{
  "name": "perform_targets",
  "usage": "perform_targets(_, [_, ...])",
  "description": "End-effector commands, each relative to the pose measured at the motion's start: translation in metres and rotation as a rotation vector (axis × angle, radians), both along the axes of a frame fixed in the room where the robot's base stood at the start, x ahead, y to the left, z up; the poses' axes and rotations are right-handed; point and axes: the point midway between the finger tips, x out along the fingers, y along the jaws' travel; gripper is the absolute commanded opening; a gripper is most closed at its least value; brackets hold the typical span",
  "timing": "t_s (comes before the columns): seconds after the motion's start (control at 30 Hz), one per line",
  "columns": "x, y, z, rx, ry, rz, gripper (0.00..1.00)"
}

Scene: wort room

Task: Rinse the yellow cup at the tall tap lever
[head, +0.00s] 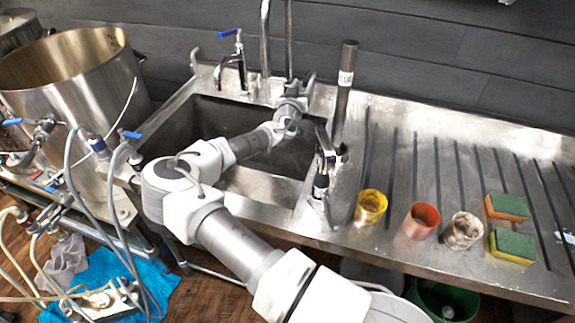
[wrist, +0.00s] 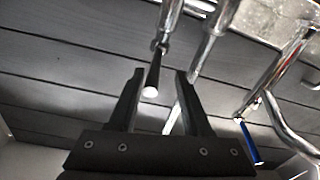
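The yellow cup (head: 370,207) stands upright on the drainboard, right of the sink, with brownish marks on it. My gripper (head: 297,82) is far from it, over the back of the sink by the tall tap's pipes (head: 265,40). In the wrist view my gripper (wrist: 160,72) is open, with nothing held. A dark lever with a pale round end (wrist: 152,80) hangs from a chrome pipe and appears between the fingers. I cannot tell whether it is within their reach. In the head view my gripper hides this lever.
The sink basin (head: 205,115) lies under my arm. A blue-lever tap (head: 232,60) stands left of the tall pipes. A dark post (head: 345,85) rises right of the sink. An orange cup (head: 421,220), a stained pale cup (head: 462,231) and two sponges (head: 512,246) stand right of the yellow cup.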

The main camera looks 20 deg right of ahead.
Motion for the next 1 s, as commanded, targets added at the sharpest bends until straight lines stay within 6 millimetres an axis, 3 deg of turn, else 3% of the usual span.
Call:
perform_targets(0.8, [-0.141, 0.085, 0.001, 0.004, 0.003, 0.001, 0.49])
perform_targets(1.0, [-0.152, 0.06, -0.023, 0.116, 0.105, -0.085, 0.49])
